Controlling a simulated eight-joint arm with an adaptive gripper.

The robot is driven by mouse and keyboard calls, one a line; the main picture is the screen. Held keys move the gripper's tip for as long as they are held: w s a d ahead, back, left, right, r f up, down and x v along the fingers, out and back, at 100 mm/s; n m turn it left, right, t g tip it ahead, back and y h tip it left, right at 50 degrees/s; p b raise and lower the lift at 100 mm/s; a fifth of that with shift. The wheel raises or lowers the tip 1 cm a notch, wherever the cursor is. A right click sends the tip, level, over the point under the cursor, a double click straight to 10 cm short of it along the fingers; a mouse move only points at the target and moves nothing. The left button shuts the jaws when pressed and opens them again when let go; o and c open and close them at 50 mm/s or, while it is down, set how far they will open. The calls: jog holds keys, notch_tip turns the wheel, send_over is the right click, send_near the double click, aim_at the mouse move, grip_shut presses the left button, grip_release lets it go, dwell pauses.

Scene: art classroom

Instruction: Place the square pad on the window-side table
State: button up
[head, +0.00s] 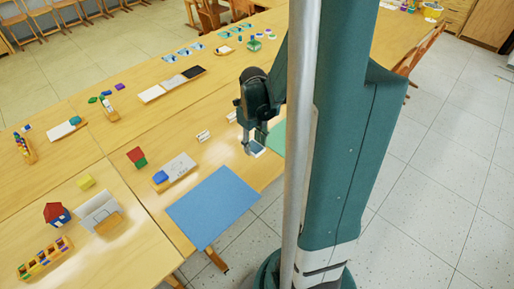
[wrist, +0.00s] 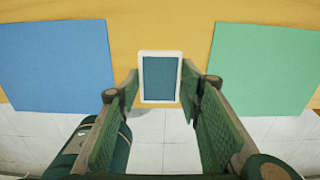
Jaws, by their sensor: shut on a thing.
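A small pad with a white frame and dark blue-teal face (wrist: 160,78) sits between the fingers of my gripper (wrist: 165,95) in the wrist view. My gripper is shut on it by its sides. In the head view my gripper (head: 257,138) is over the near edge of a long wooden table, with the pad (head: 256,149) at its fingertips. A gap between pad and tabletop cannot be told. No window shows, so which table is window-side cannot be told.
A blue sheet (head: 212,205) lies left of the pad, and a green sheet (head: 276,138) lies right, partly hidden by my arm. Tiled floor (head: 430,200) is open at right.

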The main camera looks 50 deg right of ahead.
aim_at(254, 147)
jog(key=shift+f+b, duration=0.4)
jog(key=shift+f, duration=1.4)
jog(key=shift+f+b, duration=0.65)
jog(key=shift+f, duration=1.4)
jog(key=shift+f, duration=0.2)
jog(key=o, duration=1)
jog(key=shift+c, duration=0.2)
jog(key=shift+r, duration=0.25)
jog(key=shift+r+p, duration=1.6)
jog(key=shift+r, duration=4.35)
